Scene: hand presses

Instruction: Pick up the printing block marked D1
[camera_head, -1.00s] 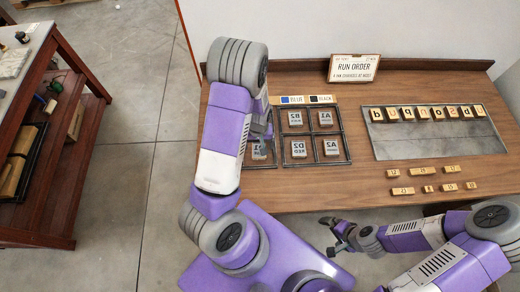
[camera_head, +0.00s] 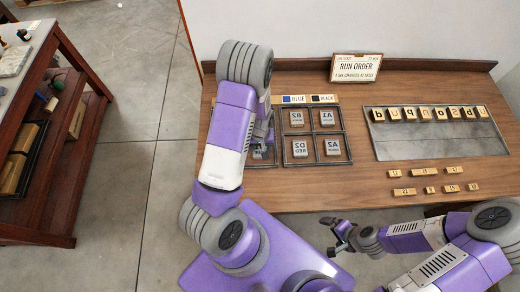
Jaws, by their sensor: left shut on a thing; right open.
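My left gripper (camera_head: 263,146) is over the left tray (camera_head: 262,164) on the wooden bench. It is shut on a small grey printing block (camera_head: 259,154), mostly hidden by the gripper and arm, so its mark is unreadable. Whether the block is clear of the tray cannot be told. The right tray (camera_head: 315,160) holds grey blocks with mirrored marks that look like B3 (camera_head: 297,118), A1 (camera_head: 327,117), D2 (camera_head: 300,148) and A2 (camera_head: 333,147). My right gripper (camera_head: 336,238) is open and empty in front of the bench's near edge.
Blue and black labels (camera_head: 308,99) lie behind the right tray. A RUN ORDER sign (camera_head: 357,67) stands at the back. A grey plate (camera_head: 440,145) with a row of wooden letter blocks is on the right, with loose letter pieces (camera_head: 425,182) before it. A side table (camera_head: 75,150) stands far left.

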